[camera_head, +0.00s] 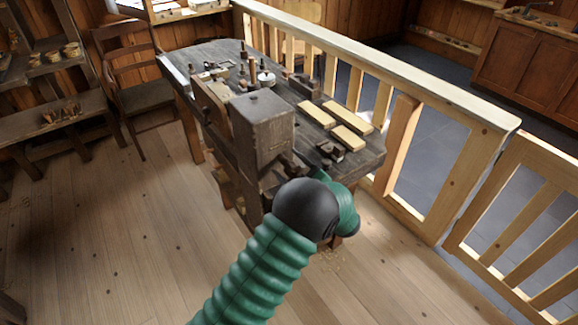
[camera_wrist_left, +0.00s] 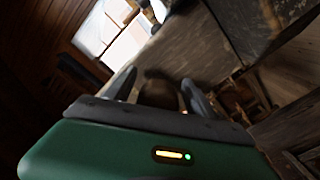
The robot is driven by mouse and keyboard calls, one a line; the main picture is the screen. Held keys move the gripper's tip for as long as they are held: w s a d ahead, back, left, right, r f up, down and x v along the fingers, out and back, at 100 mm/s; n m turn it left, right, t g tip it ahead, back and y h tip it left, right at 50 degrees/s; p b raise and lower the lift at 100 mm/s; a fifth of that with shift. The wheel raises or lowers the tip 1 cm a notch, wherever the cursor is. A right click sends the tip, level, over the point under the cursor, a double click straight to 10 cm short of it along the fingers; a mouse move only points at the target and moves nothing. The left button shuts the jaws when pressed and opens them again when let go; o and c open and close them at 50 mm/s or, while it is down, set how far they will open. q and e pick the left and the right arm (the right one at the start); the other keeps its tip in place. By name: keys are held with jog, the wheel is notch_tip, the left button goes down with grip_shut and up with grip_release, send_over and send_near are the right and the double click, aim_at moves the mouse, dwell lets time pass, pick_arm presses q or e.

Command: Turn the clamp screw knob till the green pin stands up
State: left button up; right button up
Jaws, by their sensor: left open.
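The left gripper (camera_wrist_left: 158,80) is open in the left wrist view, with one finger on each side of a dark brown rounded thing (camera_wrist_left: 160,96). That thing looks like the clamp screw knob. I cannot tell whether the fingers touch it. In the head view my green left arm reaches the near end of the workbench (camera_head: 365,158), and its wrist hides most of the gripper and the knob. I cannot make out the green pin in either view. My right gripper is in neither view.
A large wooden block (camera_head: 262,128) stands on the bench close to my left wrist. Several pale wood blanks (camera_head: 335,117) lie to its right. A wooden railing (camera_head: 375,62) runs behind the bench. A chair (camera_head: 135,65) stands at left. The floor at left is clear.

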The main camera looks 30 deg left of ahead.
pick_arm(q)
jog(key=v, duration=1.6)
jog(key=shift+d, duration=0.35)
jog(key=shift+s+f, duration=0.1)
